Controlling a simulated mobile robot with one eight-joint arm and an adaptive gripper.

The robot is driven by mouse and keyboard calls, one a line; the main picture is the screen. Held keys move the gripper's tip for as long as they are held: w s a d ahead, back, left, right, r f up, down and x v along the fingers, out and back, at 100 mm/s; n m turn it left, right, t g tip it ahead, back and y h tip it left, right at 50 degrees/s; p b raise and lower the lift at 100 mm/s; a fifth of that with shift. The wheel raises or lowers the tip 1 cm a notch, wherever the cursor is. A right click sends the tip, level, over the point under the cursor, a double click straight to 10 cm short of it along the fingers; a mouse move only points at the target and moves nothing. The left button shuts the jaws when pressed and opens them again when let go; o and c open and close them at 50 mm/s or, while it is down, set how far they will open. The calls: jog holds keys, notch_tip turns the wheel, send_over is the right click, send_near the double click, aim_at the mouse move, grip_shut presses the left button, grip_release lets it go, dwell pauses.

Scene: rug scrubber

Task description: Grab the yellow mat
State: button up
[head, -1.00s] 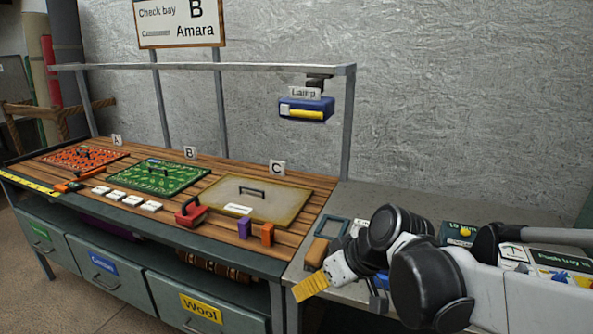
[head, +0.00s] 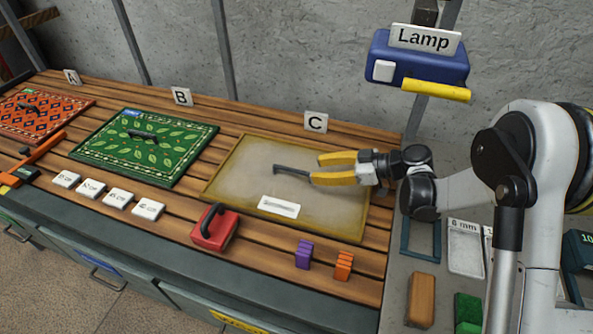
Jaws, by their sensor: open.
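The yellow mat (head: 240,185) is a flat, dull yellow-beige rectangle with a darker yellow border, lying on the slatted wooden bench by sign C. It has a dark bar handle (head: 290,171) near its middle and a white label (head: 279,206) near its front edge. My gripper (head: 314,169) comes in from the right over the mat. Its two yellow fingers are open, with the tips close to the right end of the handle. I cannot tell whether the fingers touch the handle. The wrist and fingers hide part of the mat's right side.
A green leaf mat (head: 177,160) and a red patterned mat (head: 55,120) lie to the left. A red block with a black handle (head: 214,228), a purple block (head: 303,254) and an orange block (head: 343,266) stand in front. A blue lamp (head: 418,60) hangs above right.

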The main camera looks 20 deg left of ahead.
aim_at(297, 170)
jog(key=b+x, duration=0.3)
jog(key=x, duration=0.6)
jog(key=shift+d, duration=0.1)
jog(key=shift+w, duration=0.1)
jog(key=shift+r, duration=0.1)
grip_shut()
